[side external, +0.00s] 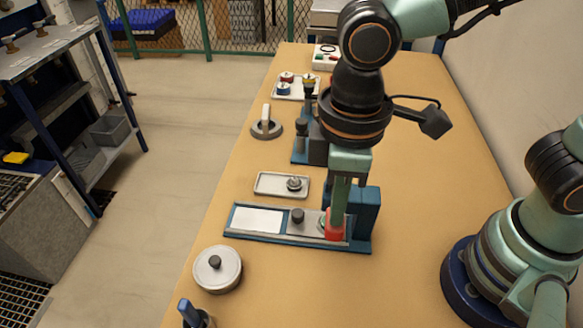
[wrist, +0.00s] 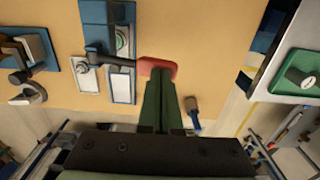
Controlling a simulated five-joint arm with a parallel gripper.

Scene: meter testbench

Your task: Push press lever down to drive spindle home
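The press fixture (side external: 235,233) has a blue base, pale plates and a blue block at its right end. Its dark lever (wrist: 113,60) runs from a dark round knob to a red end pad (wrist: 165,68); the pad also shows in the side view (side external: 333,234). My gripper (side external: 338,212) points down at the red pad. In the wrist view my green fingers (wrist: 160,80) are together, and their tips overlap the pad. They look in contact with it from above, but I cannot tell how firmly. I cannot make out the spindle clearly.
A small tray (side external: 264,183) with a metal part lies behind the fixture. A round lidded pot (side external: 217,269) stands in front. A second blue-based device (side external: 300,152), a grey ring stand (side external: 266,129) and a tray of spools (side external: 283,92) are farther back. The table's left edge is near them.

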